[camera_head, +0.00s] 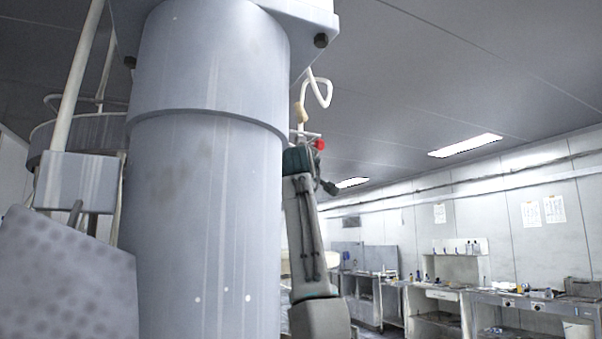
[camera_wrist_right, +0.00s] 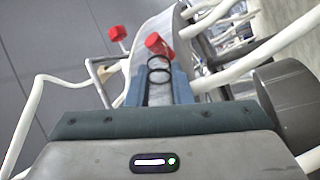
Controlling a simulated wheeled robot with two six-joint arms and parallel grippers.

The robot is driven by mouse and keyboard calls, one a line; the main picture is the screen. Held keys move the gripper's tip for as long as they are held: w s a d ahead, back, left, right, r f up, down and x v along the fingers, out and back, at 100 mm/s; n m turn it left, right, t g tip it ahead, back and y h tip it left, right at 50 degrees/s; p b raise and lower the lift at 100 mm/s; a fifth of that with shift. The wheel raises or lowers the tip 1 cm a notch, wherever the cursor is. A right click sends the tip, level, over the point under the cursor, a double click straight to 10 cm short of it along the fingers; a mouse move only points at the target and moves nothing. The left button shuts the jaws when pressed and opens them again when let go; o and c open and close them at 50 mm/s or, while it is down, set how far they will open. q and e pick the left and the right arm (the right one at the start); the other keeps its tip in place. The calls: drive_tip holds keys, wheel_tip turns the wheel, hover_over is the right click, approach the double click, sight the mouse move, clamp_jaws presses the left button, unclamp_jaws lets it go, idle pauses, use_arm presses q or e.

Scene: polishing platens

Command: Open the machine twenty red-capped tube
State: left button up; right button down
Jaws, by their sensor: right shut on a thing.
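A red cap (camera_head: 319,144) shows high up, just right of the large grey column, beside a white bent tube (camera_head: 322,92). My right arm reaches up to it from below; its gripper is small and partly hidden in the head view. In the right wrist view my right gripper (camera_wrist_right: 160,80) has its two blue fingers closed around a red-capped tube (camera_wrist_right: 155,42) with dark rings. A second red cap (camera_wrist_right: 117,33) stands apart to the left on a thin stem. My left gripper is not in view.
The grey column (camera_head: 205,200) blocks much of the head view. White pipes (camera_wrist_right: 55,78) run close on both sides of my right gripper, and a grey cylinder (camera_wrist_right: 290,100) is at its right. Cluttered benches (camera_head: 520,300) line the far wall.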

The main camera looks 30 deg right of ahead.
drive_tip(key=shift+w+f, duration=0.1)
drive_tip(key=shift+f, duration=0.05)
drive_tip(key=c, duration=1.3)
unclamp_jaws()
drive_tip(key=shift+d, duration=0.1)
